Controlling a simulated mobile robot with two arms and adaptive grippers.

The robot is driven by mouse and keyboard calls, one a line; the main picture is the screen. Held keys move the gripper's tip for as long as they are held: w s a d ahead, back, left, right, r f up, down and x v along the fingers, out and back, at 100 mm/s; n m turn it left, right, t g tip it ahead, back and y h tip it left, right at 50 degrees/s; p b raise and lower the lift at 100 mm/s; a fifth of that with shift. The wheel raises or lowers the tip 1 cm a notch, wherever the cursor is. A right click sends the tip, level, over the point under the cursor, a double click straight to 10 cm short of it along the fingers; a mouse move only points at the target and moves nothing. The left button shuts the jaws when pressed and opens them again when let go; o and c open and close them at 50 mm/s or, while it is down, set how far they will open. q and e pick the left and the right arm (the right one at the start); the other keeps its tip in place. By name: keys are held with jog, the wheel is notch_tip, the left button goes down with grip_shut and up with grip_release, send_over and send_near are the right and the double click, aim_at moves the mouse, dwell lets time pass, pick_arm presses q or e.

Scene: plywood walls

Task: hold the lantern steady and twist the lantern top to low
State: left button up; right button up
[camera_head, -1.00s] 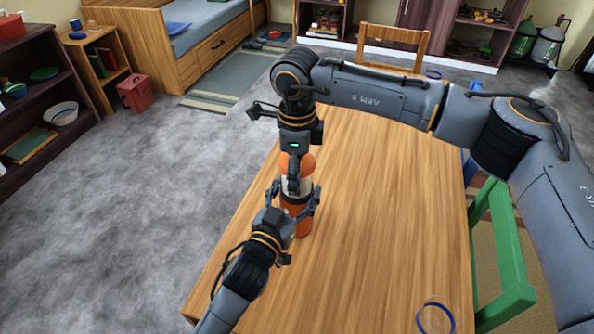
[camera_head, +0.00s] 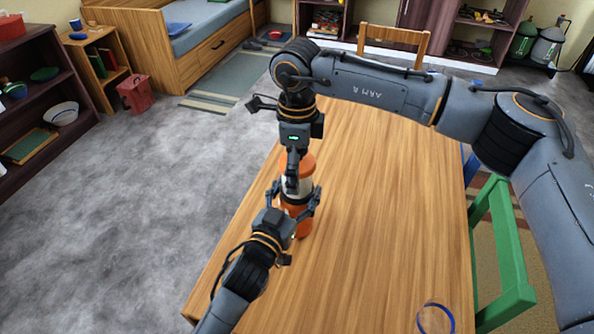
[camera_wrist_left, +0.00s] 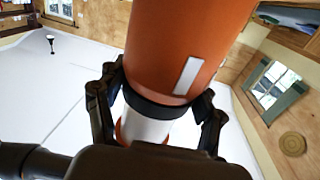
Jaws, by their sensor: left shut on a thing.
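The lantern stands upright on the wooden table, with an orange base (camera_head: 305,228), a pale middle, a dark band and an orange top (camera_head: 307,165). My left gripper (camera_head: 298,200) is shut around its middle from the front. In the left wrist view the gripper's fingers (camera_wrist_left: 158,105) sit on both sides of the dark band, between the orange base (camera_wrist_left: 185,40) and the white part (camera_wrist_left: 143,127). My right gripper (camera_head: 292,178) points down from above at the lantern top. Its fingers overlap the top, and I cannot tell whether they grip it.
The wooden table (camera_head: 370,220) is mostly clear to the right of the lantern. A blue-rimmed ring-like thing (camera_head: 436,318) lies near its front right. A green chair (camera_head: 508,250) stands at the right edge, and a wooden chair (camera_head: 394,38) at the far end.

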aim_at(299, 152)
notch_tip(299, 152, up, 11)
jog(key=shift+f, duration=0.2)
jog(key=shift+o, duration=0.2)
jog(key=shift+s+f, duration=0.1)
jog(key=m, duration=0.1)
jog(key=s+m+t, duration=0.1)
jog(key=m, duration=0.1)
jog(key=shift+s+d+f, duration=0.1)
jog(key=shift+f, duration=0.05)
jog(key=m, duration=0.1)
jog(key=s+m+t, duration=0.1)
jog(key=m, duration=0.1)
jog(key=shift+d, duration=0.15)
jog(key=f+m, duration=0.2)
jog(key=f, duration=0.1)
jog(key=w+f+m+t+y, duration=0.1)
jog(key=f+m, duration=0.1)
jog(key=f, duration=0.1)
jog(key=w+f+m+t, duration=0.1)
jog(key=f+m, duration=0.2)
jog(key=shift+w+a+f, duration=0.15)
jog(key=shift+a+f, duration=0.1)
jog(key=shift+f, duration=0.1)
